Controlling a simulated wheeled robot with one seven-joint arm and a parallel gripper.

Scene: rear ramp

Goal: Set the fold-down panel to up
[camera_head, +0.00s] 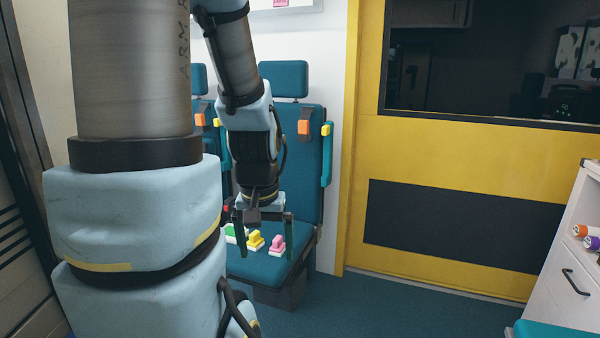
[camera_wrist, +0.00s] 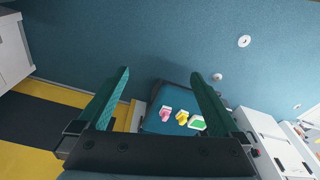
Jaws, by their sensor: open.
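The only part I can take for the fold-down panel is the teal seat pan (camera_head: 265,270), which lies flat, in the down position. It also shows in the wrist view (camera_wrist: 158,98). On it stand a pink piece (camera_head: 278,243), a yellow piece (camera_head: 255,240) and a green-topped piece (camera_head: 234,232), all close together. My gripper (camera_head: 265,254) hangs in front of the seat with its fingers pointing down. It is open and empty. In the wrist view, the pieces show between and beyond the fingers (camera_wrist: 160,74). My arm hides part of the seat.
The teal seat back (camera_head: 307,165) rises behind, with a second seat to its left. A yellow door (camera_head: 430,165) with a dark window stands right of the seat. A white cabinet (camera_head: 567,270) stands at the far right. The blue floor (camera_head: 400,312) between is clear.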

